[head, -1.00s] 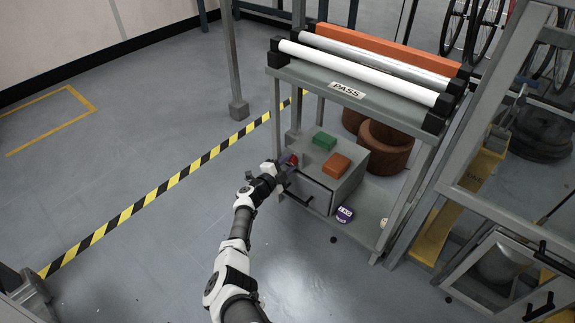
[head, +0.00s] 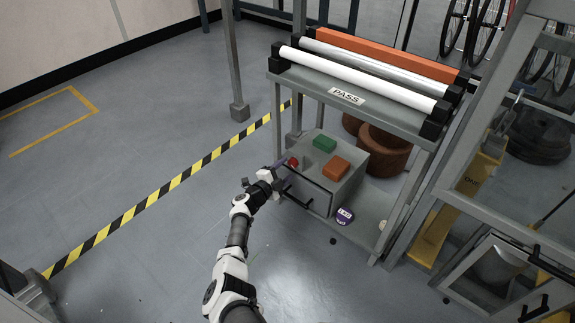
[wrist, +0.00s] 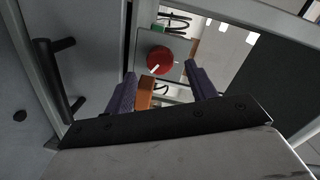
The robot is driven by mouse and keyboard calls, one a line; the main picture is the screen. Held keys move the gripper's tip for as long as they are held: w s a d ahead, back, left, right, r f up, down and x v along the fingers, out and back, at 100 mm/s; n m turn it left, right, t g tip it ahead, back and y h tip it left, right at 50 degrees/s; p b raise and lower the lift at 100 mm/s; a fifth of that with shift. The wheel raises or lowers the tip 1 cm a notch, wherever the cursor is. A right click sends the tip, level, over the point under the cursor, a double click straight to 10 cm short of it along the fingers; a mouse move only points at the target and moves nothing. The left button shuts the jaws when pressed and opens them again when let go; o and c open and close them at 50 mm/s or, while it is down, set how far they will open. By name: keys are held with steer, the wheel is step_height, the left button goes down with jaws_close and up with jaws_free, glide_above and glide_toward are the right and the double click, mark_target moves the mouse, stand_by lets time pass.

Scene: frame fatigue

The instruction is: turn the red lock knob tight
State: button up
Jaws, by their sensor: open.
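The red lock knob (wrist: 160,62) is a round knob with a white line mark, on a grey plate seen in the upper middle of the wrist view. In the head view the knob (head: 294,162) sits at the left side of the grey box. My gripper (wrist: 158,72) is open, with its two purple-grey fingers apart. The knob shows beyond and between the fingertips, and I cannot tell whether they touch it. In the head view my gripper (head: 281,172) is close to the knob at the box's left corner.
The grey box (head: 318,189) has a black handle (head: 297,200) and carries a green block (head: 324,142) and an orange block (head: 336,167). It sits on the lower shelf of a rack with rollers (head: 360,75) above. The floor at left is clear.

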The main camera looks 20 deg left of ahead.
steer(key=shift+p+v, duration=1.65)
steer(key=shift+v, duration=0.85)
